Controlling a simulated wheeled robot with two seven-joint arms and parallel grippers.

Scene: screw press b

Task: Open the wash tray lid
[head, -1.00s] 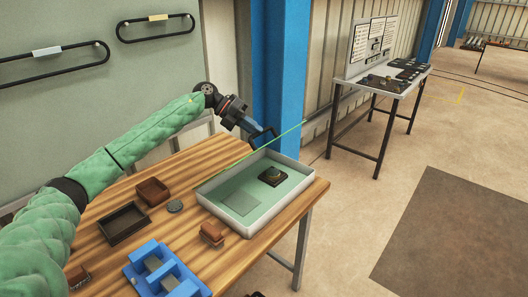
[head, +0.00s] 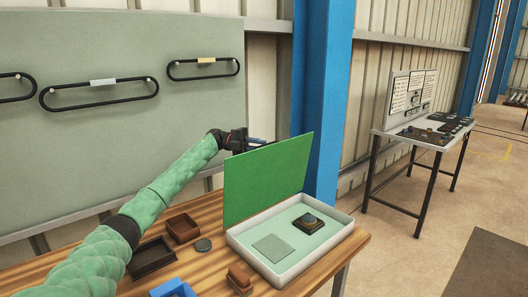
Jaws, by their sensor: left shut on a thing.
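The wash tray lid (head: 268,178), a flat green panel, stands steeply raised along the back left edge of the white wash tray (head: 325,246). The tray lies open, with its pale green floor showing. My left gripper (head: 258,142) is at the lid's upper edge, on the far side. It is shut on the lid, but its fingertips and the exact grip are largely hidden behind the panel. A dark square part with a round top (head: 309,221) and a flat grey-green plate (head: 271,247) lie in the tray. My right gripper is out of view.
On the wooden table (head: 217,254), left of the tray, are a dark open box (head: 151,257), a brown box (head: 183,228), a grey disc (head: 203,245), a brown block (head: 240,277) and a blue fixture (head: 173,289). A blue column (head: 322,100) rises behind the tray.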

